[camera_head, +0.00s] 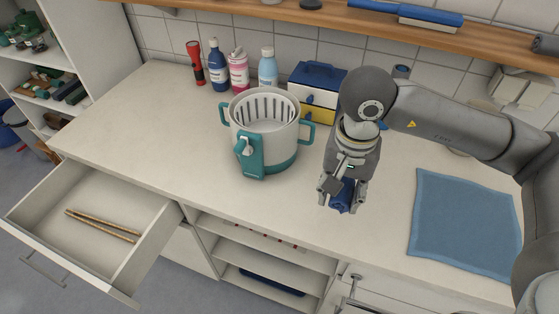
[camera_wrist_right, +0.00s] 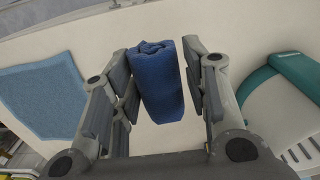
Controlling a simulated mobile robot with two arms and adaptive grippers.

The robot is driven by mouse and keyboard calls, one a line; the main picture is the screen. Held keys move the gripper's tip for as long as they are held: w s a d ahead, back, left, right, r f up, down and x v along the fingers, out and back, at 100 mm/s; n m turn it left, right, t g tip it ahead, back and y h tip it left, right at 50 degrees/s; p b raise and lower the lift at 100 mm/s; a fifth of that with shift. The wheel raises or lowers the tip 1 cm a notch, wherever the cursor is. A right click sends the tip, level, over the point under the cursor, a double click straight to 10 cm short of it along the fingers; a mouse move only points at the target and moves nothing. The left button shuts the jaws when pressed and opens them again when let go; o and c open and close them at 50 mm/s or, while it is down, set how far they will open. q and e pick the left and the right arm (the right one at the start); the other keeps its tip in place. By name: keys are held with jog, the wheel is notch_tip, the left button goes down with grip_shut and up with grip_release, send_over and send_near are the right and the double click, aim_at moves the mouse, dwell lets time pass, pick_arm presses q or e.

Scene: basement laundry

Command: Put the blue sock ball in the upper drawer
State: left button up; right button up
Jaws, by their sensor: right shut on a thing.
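The blue sock ball (camera_head: 343,196) is a dark blue rolled bundle near the front of the countertop. My right gripper (camera_head: 342,192) is shut on it, with the fingers pointing down. In the right wrist view the sock ball (camera_wrist_right: 158,85) sits between the two fingers (camera_wrist_right: 160,90). I cannot tell whether it touches the countertop. An upper drawer (camera_head: 168,226) stands open at the left, with two thin wooden sticks (camera_head: 102,225) lying in it. My left gripper does not show.
A white and teal pot-like container (camera_head: 284,160) stands mid-counter, between the sock ball and the open drawer's side. Bottles (camera_head: 238,72), a red flashlight (camera_head: 195,64) and a blue-lidded box (camera_head: 316,78) stand behind. A blue cloth (camera_head: 465,225) lies at right. The front left counter (camera_head: 180,150) is clear.

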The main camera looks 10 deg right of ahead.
jog(key=shift+w+d, duration=0.1)
jog(key=shift+w, duration=0.15)
jog(key=w+d+f+p, duration=0.1)
jog(key=w+d+f, duration=0.1)
jog(key=w+f, duration=0.1)
jog(key=w+d+f+p, duration=0.2)
jog(key=w, duration=0.2)
jog(key=w+d+f+p, duration=0.1)
jog(key=w+f+p, duration=0.1)
jog(key=w+f, duration=0.1)
jog(key=shift+w+d+f, duration=0.35)
jog(key=shift+w+d, duration=0.05)
jog(key=shift+w, duration=0.3)
jog(key=shift+w+d+f+p, duration=0.2)
jog(key=shift+w+f+p, duration=0.1)
jog(key=shift+f, duration=0.15)
notch_tip(320, 180, down, 3)
jog(key=shift+r+p, duration=0.1)
jog(key=shift+p, duration=0.95)
jog(key=shift+f, duration=0.2)
jog(key=shift+f, duration=0.1)
